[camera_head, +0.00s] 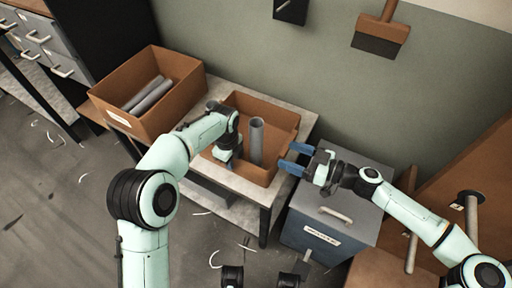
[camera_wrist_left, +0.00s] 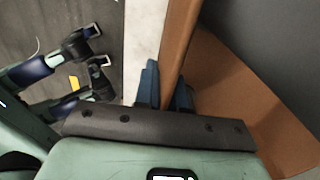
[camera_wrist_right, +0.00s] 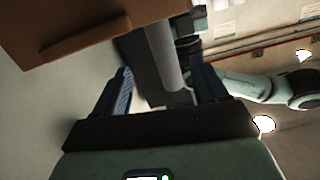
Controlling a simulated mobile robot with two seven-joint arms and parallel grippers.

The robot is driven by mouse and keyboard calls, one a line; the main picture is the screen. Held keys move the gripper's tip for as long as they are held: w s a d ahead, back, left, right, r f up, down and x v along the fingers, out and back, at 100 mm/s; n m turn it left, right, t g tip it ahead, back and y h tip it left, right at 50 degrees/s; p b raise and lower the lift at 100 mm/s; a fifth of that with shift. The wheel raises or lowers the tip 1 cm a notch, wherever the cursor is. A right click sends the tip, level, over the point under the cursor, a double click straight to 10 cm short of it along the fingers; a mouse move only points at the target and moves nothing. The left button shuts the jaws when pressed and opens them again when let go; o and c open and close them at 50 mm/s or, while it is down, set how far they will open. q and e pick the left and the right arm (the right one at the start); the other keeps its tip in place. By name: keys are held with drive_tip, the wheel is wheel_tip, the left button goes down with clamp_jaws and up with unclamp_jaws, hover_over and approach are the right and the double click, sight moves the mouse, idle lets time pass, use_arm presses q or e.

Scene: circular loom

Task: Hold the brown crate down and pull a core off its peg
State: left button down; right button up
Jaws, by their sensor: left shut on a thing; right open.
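The brown crate (camera_head: 283,116) sits on a pale-topped bench (camera_head: 240,187). A grey tubular core (camera_head: 256,143) stands upright inside it; any peg under it is hidden. My left gripper (camera_head: 230,163) is at the crate's near left side. In the left wrist view its blue fingers (camera_wrist_left: 166,92) straddle the crate wall (camera_wrist_left: 178,45) and are shut on it. My right gripper (camera_head: 295,158) is open and empty at the crate's right side, apart from the core. In the right wrist view the core (camera_wrist_right: 163,55) shows beyond the gap between the open fingers (camera_wrist_right: 163,90).
A second brown crate (camera_head: 185,108) with grey cores (camera_head: 153,94) lying in it stands to the left. A grey lidded box (camera_head: 310,235) with a handle stands right of the bench, below my right forearm. A brush (camera_head: 380,38) hangs on the green wall.

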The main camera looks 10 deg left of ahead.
sight(256, 136)
drive_tip(key=shift+n+t+y, duration=0.3)
drive_tip(key=shift+n+y, duration=0.1)
drive_tip(key=shift+n, duration=0.1)
drive_tip(key=x, duration=0.4)
drive_tip(key=r+x, duration=0.1)
drive_tip(key=x, duration=0.3)
drive_tip(key=r+x, duration=0.1)
drive_tip(key=x, duration=0.3)
drive_tip(key=shift+s+r, duration=0.2)
drive_tip(key=shift+c, duration=0.3)
clamp_jaws()
